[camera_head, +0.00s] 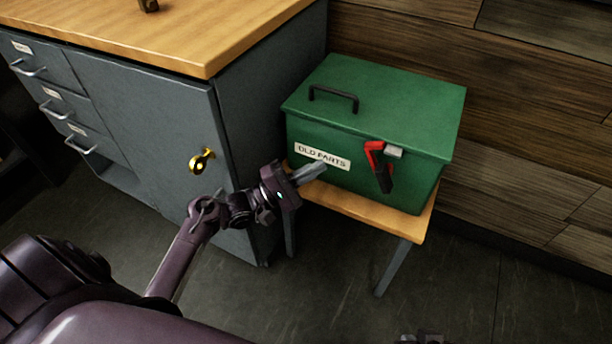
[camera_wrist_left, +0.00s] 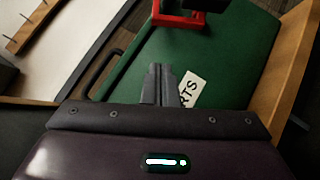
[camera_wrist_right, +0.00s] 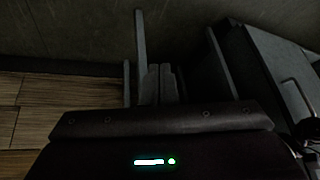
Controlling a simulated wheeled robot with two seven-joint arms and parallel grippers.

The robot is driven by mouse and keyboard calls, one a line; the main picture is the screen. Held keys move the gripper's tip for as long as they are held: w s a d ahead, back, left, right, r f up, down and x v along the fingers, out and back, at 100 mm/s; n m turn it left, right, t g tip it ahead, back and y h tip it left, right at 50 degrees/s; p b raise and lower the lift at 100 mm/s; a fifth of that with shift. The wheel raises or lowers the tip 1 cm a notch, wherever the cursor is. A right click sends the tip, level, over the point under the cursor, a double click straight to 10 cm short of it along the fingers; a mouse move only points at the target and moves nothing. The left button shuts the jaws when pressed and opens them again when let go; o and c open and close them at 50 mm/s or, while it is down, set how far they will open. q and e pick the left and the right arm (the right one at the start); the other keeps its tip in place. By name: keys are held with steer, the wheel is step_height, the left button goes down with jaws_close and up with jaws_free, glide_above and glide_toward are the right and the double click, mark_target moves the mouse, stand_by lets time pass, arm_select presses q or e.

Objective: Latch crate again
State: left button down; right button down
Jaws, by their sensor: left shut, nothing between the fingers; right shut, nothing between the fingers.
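The green crate (camera_head: 315,125), labelled OLD PARTS, stands on a small table with its lid down. A red latch (camera_head: 374,157) with a black end hangs on its front, beside a grey catch (camera_head: 394,151) at the lid edge. I cannot tell whether it is hooked. The latch's red frame also shows in the left wrist view (camera_wrist_left: 178,20). My left gripper (camera_head: 322,168) is shut and empty in front of the label, left of the latch. Its fingers show in the left wrist view (camera_wrist_left: 160,72). My right gripper is shut and empty in the right wrist view (camera_wrist_right: 160,72), away from the crate.
The small wooden table (camera_head: 400,222) has little bare top around the crate. A grey cabinet (camera_head: 150,130) with a wooden top and a brass handle (camera_head: 201,161) stands close on the left. A plank wall (camera_head: 530,80) is behind. The floor in front is clear.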

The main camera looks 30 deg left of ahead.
mark_target(379, 167)
arm_select(q)
steer(key=w+d+r, duration=0.3)
steer(key=d, duration=0.3)
steer(key=shift+w+d+r+b, duration=0.25)
steer(key=shift+w+d+b, duration=0.1)
steer(key=shift+d+b, duration=0.1)
arm_select(e)
steer(key=shift+w+a+t+y, duration=0.3)
steer(key=shift+a, duration=0.3)
steer(key=shift+s+r, duration=0.1)
